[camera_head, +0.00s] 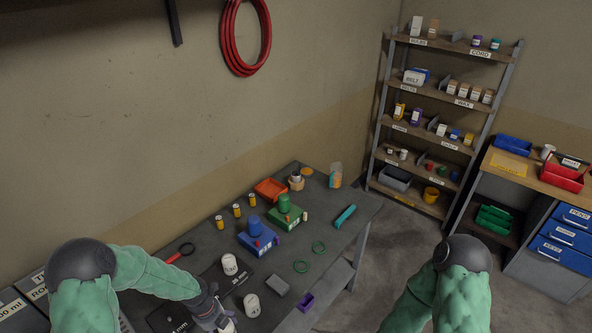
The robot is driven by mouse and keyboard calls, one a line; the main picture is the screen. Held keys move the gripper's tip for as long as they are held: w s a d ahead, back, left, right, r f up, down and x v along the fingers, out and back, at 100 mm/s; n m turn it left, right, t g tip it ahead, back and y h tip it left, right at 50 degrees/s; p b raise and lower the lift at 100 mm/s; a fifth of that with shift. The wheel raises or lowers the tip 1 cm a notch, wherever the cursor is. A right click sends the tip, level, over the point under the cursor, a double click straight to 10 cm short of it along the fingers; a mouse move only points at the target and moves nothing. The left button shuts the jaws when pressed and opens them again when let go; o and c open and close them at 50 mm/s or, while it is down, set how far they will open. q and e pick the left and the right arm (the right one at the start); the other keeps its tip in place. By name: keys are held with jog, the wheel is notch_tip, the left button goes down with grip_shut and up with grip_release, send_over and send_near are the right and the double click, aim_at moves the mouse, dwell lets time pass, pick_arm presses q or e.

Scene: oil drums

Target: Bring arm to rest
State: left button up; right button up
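My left arm comes in from the left, and its gripper (226,322) is at the bottom edge of the view, over the near end of the grey workbench (332,245). The fingertips are small and partly cut off, so I cannot tell whether it is open or shut. A white can (252,305) stands just right of it, and another white can (229,264) stands behind it. My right arm shows at the lower right, away from the bench; its gripper is out of view below the frame.
The bench holds a blue block (258,237), a green block (287,217), an orange tray (270,189), small yellow cylinders, green rings and a grey block (277,286). A shelf rack (437,133) and drawer cabinet (565,240) stand right. Floor between is clear.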

pick_arm(q)
jog(key=s+d+f+n+h, duration=0.15)
jog(key=s+d+n, duration=0.35)
jog(key=n, duration=0.5)
jog(key=s+d+f+n, duration=0.2)
jog(key=s+d+n, duration=0.25)
jog(key=n, duration=0.65)
jog(key=s+d+f+n+h, duration=0.1)
jog(key=s+d+f+n, duration=0.1)
jog(key=s+d+n, duration=0.6)
jog(key=w+a+f+n+b, duration=0.1)
jog(key=f+b, duration=1.3)
jog(key=w+a+f+n+b, duration=0.1)
jog(key=a+f+n+b, duration=0.1)
jog(key=f+b, duration=1.2)
jog(key=shift+a+f+b, duration=0.2)
jog(key=shift+f+b, duration=0.15)
jog(key=shift+b, duration=0.05)
jog(key=shift+w+r, duration=0.1)
jog(key=o, duration=0.3)
